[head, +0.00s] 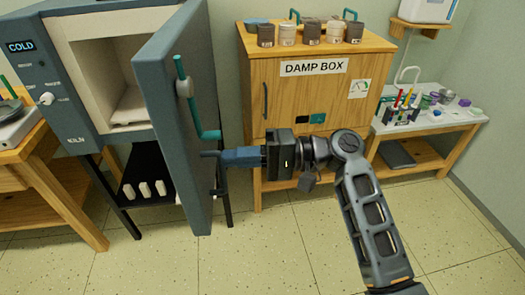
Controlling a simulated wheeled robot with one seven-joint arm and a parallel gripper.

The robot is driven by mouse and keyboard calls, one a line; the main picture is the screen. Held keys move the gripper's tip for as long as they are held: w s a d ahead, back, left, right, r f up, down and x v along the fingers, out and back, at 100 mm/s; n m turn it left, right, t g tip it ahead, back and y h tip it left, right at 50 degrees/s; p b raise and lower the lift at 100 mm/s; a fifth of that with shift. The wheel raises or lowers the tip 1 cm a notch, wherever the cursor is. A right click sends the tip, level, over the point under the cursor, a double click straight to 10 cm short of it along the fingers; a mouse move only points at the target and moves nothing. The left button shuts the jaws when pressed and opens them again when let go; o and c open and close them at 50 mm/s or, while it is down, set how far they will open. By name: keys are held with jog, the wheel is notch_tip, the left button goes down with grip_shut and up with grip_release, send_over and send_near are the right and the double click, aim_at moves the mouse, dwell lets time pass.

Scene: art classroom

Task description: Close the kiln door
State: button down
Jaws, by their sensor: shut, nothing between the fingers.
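The kiln (70,95) is a blue-grey box at the left, with a pale, empty-looking chamber (112,75) and a lit "COLD" display. Its door (165,110) stands open, swung out toward me, its outer face to the right. A teal handle (183,85) runs down that face and bends right at its lower end. My gripper (208,154) is shut and empty, pointing left. Its tip is just below the handle's lower bend, close to the door's outer face. I cannot tell whether it touches the door.
A wooden damp box (285,95) with several pots on top stands right behind my gripper. A side table (440,120) with brushes and paints is at the far right. A wooden bench (50,165) is at the left. The tiled floor (270,250) in front is clear.

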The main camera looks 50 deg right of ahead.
aim_at(195, 160)
jog(key=shift+p+x, duration=0.4)
jog(key=shift+x, duration=2)
